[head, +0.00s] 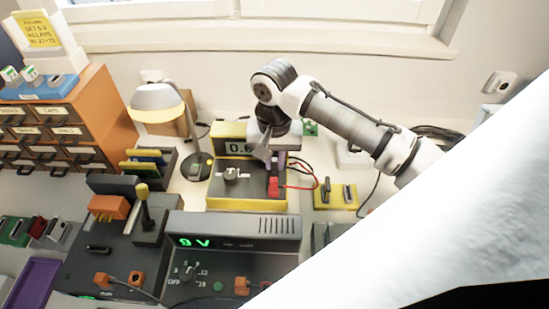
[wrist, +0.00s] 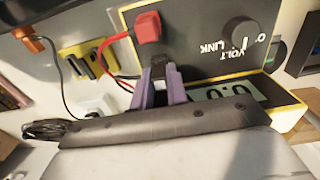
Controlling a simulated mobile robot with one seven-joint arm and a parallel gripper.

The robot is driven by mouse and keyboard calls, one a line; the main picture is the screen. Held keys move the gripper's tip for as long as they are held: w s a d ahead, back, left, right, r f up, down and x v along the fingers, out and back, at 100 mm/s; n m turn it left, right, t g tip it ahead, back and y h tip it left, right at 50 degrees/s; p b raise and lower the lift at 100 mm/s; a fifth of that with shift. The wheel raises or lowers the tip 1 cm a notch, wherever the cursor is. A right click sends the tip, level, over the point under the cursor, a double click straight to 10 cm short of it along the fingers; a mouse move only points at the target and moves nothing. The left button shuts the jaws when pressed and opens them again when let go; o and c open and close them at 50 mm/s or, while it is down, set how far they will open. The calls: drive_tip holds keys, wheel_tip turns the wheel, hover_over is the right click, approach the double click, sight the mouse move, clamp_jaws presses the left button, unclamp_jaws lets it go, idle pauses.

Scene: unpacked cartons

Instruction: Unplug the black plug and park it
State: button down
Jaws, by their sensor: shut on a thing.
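The yellow-edged meter (head: 219,190) stands mid-table with a dial and display. It fills the top right of the wrist view (wrist: 205,35). A red plug (head: 273,188) sits in its face; it also shows in the wrist view (wrist: 148,27). My gripper (head: 276,165) points down at the meter, just behind the red plug. Its purple fingers (wrist: 160,80) are shut on a dark piece, apparently the black plug (wrist: 159,63), mostly hidden between them. Whether it is still seated in the meter is hidden. A yellow block (head: 322,201) with dark upright pieces stands to the right.
Red and dark leads loop right of the meter. A lamp (head: 158,100) and an orange drawer cabinet (head: 92,90) stand left. A grey supply reading 9 V (head: 235,228) is in front. A white surface blocks the lower right of the head view.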

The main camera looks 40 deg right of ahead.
sight(274, 160)
drive_tip(key=shift+f, duration=0.25)
drive_tip(key=c, duration=1.3)
unclamp_jaws()
drive_tip(key=shift+r, duration=0.1)
wheel_tip(274, 160, up, 14)
drive_tip(key=b, duration=0.1)
